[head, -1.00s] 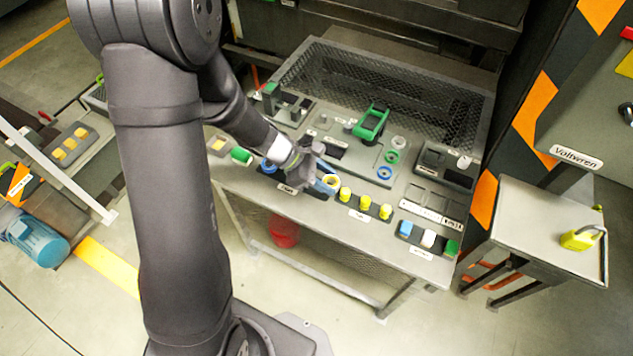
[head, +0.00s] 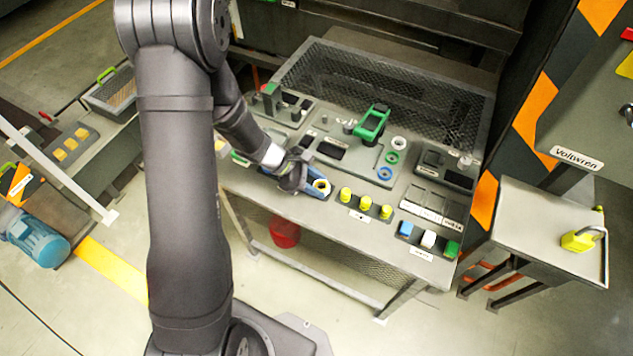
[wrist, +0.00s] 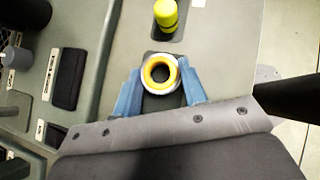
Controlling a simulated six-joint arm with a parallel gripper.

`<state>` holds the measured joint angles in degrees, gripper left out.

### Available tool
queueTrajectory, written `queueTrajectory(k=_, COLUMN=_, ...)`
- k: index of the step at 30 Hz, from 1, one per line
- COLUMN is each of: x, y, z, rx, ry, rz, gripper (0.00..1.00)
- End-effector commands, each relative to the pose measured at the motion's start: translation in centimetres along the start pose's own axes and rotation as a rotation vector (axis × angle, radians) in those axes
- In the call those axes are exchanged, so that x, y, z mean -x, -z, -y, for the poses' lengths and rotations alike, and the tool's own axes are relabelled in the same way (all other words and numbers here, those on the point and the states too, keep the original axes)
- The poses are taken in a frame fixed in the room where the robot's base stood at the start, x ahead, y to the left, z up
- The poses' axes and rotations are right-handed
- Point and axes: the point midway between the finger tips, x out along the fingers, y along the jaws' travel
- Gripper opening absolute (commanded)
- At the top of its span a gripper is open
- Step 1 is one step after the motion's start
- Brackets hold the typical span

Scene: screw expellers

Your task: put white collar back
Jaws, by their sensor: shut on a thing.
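My gripper (wrist: 164,94) is shut on a ring (wrist: 144,75) with a white outside and a yellow inner band. The blue fingertips grip it from both sides, and its hole faces the wrist camera. In the head view the ring (head: 322,187) shows at the end of my fingers, in line with the row of yellow knobs (head: 346,195). A dark pad (wrist: 160,103) lies under it; I cannot tell whether the ring touches it. Another white ring (head: 399,143) lies on the panel above a green ring (head: 392,158) and a blue ring (head: 384,172).
One yellow knob (wrist: 166,14) stands close beyond the held ring. Blue, white and green blocks (head: 428,239) stand at the bench's front right. A green-framed device (head: 371,123) stands farther back. My arm covers the bench's left part.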

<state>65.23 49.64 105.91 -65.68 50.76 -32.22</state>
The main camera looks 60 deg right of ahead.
Motion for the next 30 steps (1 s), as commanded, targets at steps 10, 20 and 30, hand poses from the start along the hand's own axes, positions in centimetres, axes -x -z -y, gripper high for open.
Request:
queueTrajectory(k=10, x=-0.2, y=0.2, z=0.0, rx=0.001, ry=0.0, rz=0.0, gripper=0.6)
queueTrajectory(k=20, x=1.2, y=-0.1, z=-0.1, rx=0.002, ry=-0.004, rz=0.001, gripper=0.6)
queueTrajectory(k=30, x=8.5, y=0.0, z=-0.1, rx=0.0, ry=-0.006, rz=0.0, gripper=0.6)
